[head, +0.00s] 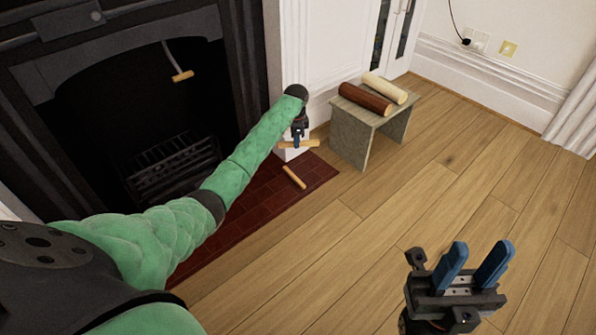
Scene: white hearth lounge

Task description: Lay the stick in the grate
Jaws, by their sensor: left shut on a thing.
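My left gripper (297,138) is at the end of the green arm, over the right end of the hearth. It is shut on a light wooden stick (312,143), which lies crosswise in the fingers. A second, similar stick (294,177) lies on the dark red hearth tiles just below. The black grate (175,168) stands inside the dark fireplace, to the left of my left gripper and apart from it; its near right part is close behind my arm in the picture. My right gripper (480,262) is open and empty above the wooden floor at the lower right.
A grey stool (352,128) right of the hearth carries a dark brown log (365,98) and a cream log (384,88). A small white block (288,154) is behind the held stick. A rod with a wooden handle (183,76) hangs in the fireplace opening. The floor (400,210) is clear.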

